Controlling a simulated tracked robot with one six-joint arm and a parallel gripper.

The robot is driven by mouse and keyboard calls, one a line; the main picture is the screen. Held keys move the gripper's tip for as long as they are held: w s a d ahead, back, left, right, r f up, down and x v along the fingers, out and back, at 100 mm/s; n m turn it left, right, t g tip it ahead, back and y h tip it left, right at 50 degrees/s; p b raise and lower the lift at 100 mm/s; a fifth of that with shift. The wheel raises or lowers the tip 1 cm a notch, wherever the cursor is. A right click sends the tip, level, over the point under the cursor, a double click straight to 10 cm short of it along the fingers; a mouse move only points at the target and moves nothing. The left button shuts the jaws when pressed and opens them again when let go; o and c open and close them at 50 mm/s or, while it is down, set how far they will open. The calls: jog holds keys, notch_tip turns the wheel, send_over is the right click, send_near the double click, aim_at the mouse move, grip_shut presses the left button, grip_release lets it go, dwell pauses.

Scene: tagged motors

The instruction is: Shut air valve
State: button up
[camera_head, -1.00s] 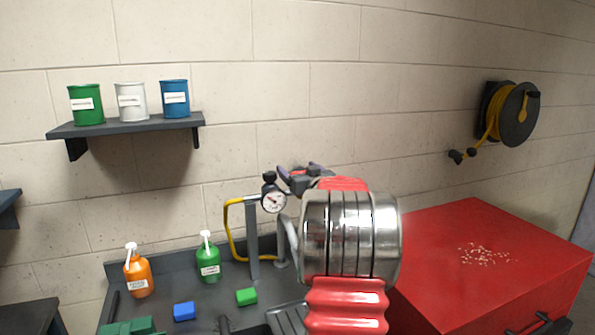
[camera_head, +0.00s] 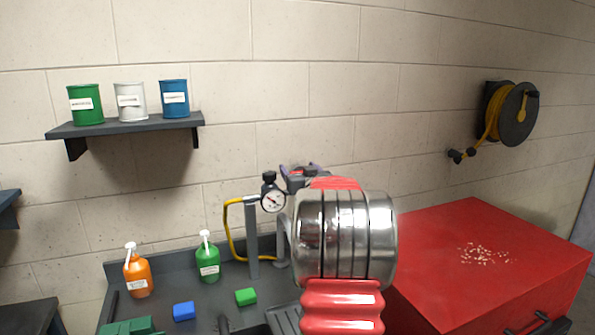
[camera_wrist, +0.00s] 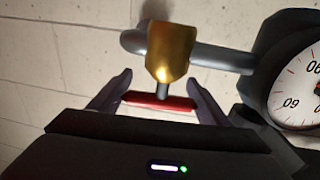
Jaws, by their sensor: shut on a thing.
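The air valve shows in the wrist view as a brass body (camera_wrist: 171,50) on a grey pipe (camera_wrist: 222,57), with a red handle (camera_wrist: 160,101) set crosswise below it. My gripper (camera_wrist: 158,100) has its two dark fingers at the two ends of the red handle and is shut on it. A pressure gauge (camera_wrist: 300,90) with a white dial sits to the right of the valve. In the head view the gauge (camera_head: 273,201) stands on a grey post (camera_head: 252,238). The valve is hidden there behind my arm and gripper.
A yellow hose (camera_head: 229,232) hangs left of the post. An orange bottle (camera_head: 138,276), a green bottle (camera_head: 208,262), a blue block (camera_head: 184,311) and a green block (camera_head: 246,296) are on the dark bench. A red cabinet (camera_head: 440,245) is at right.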

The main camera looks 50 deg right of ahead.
jog(key=shift+d+r+m+g+h, duration=0.1)
jog(key=shift+r+m+g+h, duration=0.15)
jog(key=shift+m+g+h, duration=0.45)
jog(key=shift+s+d+f+m+g+h, duration=0.15)
jog(key=shift+m+g+h, duration=0.15)
jog(key=shift+h, duration=0.2)
jog(key=o, duration=1)
jog(key=shift+f, duration=0.1)
jog(key=shift+o, duration=0.2)
jog(key=shift+s, duration=0.1)
jog(key=v, duration=1.3)
jog(key=shift+s+a, duration=0.2)
jog(key=shift+a, duration=0.15)
jog(key=shift+c, duration=0.3)
